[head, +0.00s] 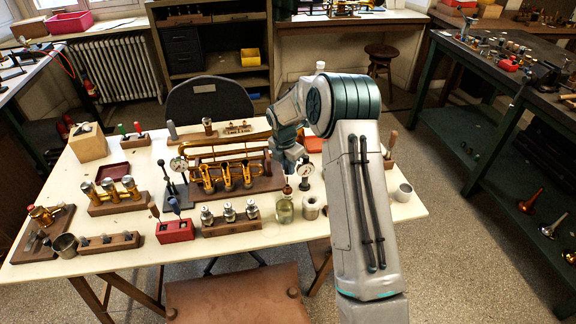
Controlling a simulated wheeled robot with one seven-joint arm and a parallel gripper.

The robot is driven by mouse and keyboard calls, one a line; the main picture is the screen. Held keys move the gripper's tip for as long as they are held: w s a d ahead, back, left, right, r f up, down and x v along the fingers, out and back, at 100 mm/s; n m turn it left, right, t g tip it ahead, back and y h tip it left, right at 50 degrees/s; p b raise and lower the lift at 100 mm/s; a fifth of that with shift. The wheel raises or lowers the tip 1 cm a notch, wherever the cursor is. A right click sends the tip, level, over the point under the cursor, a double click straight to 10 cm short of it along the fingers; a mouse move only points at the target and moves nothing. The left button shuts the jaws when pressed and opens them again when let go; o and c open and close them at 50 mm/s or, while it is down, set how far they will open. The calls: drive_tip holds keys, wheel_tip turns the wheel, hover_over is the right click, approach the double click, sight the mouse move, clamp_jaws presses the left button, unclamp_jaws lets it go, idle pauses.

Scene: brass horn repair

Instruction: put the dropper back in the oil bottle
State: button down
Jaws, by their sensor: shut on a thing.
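The oil bottle (284,212) is a small pale yellow-green glass jar standing on the cream table, right of the middle. My gripper (288,178) points down just above the bottle. It is shut on the dropper (288,189), of which a small dark brown part shows below the fingers. The dropper is close over the bottle's mouth. I cannot tell at this size whether its tip is inside the neck. The upper part of the dropper is hidden by the fingers.
A metal ring-shaped part (311,208) stands just right of the bottle. A block with several valves (230,217) is to its left.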

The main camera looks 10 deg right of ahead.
drive_tip(key=shift+f, duration=0.1)
drive_tip(key=shift+f+b, duration=1.75)
drive_tip(key=shift+f, duration=1.15)
drive_tip(key=c, duration=1.3)
unclamp_jaws()
drive_tip(key=r, duration=0.4)
drive_tip(key=a+r+b, duration=0.1)
drive_tip(key=r, duration=0.4)
drive_tip(key=s+r, duration=0.1)
drive_tip(key=r, duration=0.3)
drive_tip(key=shift+a+r, duration=0.2)
drive_tip(key=shift+r, duration=0.15)
